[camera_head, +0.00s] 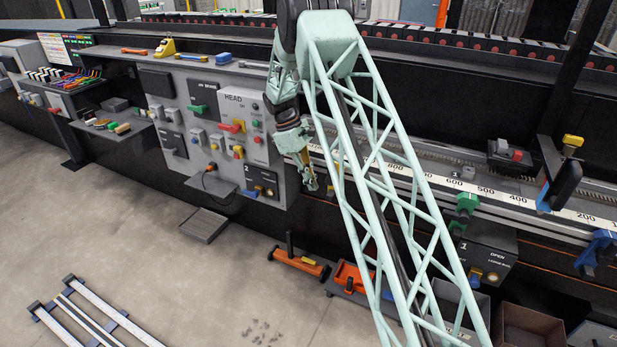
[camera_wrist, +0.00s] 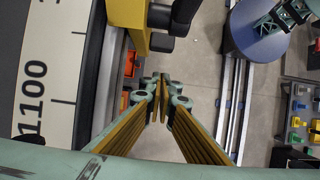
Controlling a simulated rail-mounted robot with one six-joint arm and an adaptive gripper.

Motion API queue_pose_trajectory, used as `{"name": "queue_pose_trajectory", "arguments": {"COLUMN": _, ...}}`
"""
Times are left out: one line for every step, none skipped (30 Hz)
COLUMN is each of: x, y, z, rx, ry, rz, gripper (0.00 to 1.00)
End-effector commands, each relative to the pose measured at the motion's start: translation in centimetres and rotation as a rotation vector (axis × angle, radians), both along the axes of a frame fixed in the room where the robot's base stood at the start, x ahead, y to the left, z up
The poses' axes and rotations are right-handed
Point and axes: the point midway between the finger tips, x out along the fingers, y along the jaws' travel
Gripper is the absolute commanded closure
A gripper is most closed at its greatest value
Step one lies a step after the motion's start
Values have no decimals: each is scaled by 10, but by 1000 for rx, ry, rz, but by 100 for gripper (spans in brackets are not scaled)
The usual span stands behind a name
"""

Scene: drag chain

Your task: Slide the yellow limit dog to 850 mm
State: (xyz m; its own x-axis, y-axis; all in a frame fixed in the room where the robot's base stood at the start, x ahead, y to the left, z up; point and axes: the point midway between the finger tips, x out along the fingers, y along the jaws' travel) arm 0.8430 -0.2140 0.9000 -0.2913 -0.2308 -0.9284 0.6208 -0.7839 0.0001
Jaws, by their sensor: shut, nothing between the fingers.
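The yellow limit dog (camera_wrist: 134,22) shows at the top of the wrist view, partly cut off by the edge. It sits beside the white scale (camera_wrist: 52,60), on the upper side of the 1100 mark, with black knobs on its right side. My gripper (camera_wrist: 163,88) is shut and empty, with its fingertips below the dog in that picture and a visible gap to it. In the head view my gripper (camera_head: 311,182) hangs in front of the rail, left of the 800 mark on the scale (camera_head: 436,181).
A green clamp-like part (camera_head: 467,204) sits on the rail near 500. The control panel (camera_head: 238,140) is left of my gripper. Orange tools (camera_head: 298,262) lie on the floor below.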

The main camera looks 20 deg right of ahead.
Motion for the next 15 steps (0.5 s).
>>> {"name": "queue_pose_trajectory", "arguments": {"x": -5, "y": -4, "z": -1, "rx": 0, "ry": 1, "rz": -2, "gripper": 100}}
{"name": "queue_pose_trajectory", "arguments": {"x": -8, "y": -7, "z": -1, "rx": 0, "ry": 0, "rz": -2, "gripper": 100}}
{"name": "queue_pose_trajectory", "arguments": {"x": -12, "y": -10, "z": 0, "rx": 0, "ry": 0, "rz": -2, "gripper": 100}}
{"name": "queue_pose_trajectory", "arguments": {"x": -14, "y": -12, "z": 0, "rx": 0, "ry": 0, "rz": -2, "gripper": 100}}
{"name": "queue_pose_trajectory", "arguments": {"x": -17, "y": -14, "z": 0, "rx": 0, "ry": 0, "rz": -2, "gripper": 100}}
{"name": "queue_pose_trajectory", "arguments": {"x": -19, "y": -16, "z": 0, "rx": 0, "ry": -1, "rz": -2, "gripper": 100}}
{"name": "queue_pose_trajectory", "arguments": {"x": -21, "y": -17, "z": -1, "rx": 0, "ry": 0, "rz": -1, "gripper": 100}}
{"name": "queue_pose_trajectory", "arguments": {"x": -23, "y": -18, "z": -1, "rx": 0, "ry": 0, "rz": -1, "gripper": 100}}
{"name": "queue_pose_trajectory", "arguments": {"x": -26, "y": -20, "z": -1, "rx": 0, "ry": 0, "rz": -1, "gripper": 100}}
{"name": "queue_pose_trajectory", "arguments": {"x": -27, "y": -21, "z": -1, "rx": 0, "ry": 0, "rz": -1, "gripper": 100}}
{"name": "queue_pose_trajectory", "arguments": {"x": -28, "y": -22, "z": -1, "rx": 0, "ry": 0, "rz": -1, "gripper": 100}}
{"name": "queue_pose_trajectory", "arguments": {"x": -29, "y": -23, "z": 0, "rx": 0, "ry": 0, "rz": -1, "gripper": 100}}
{"name": "queue_pose_trajectory", "arguments": {"x": -30, "y": -24, "z": 0, "rx": 0, "ry": 0, "rz": -1, "gripper": 100}}
{"name": "queue_pose_trajectory", "arguments": {"x": -30, "y": -24, "z": 0, "rx": 0, "ry": -1, "rz": -1, "gripper": 100}}
{"name": "queue_pose_trajectory", "arguments": {"x": -31, "y": -25, "z": 0, "rx": 0, "ry": -1, "rz": -1, "gripper": 100}}
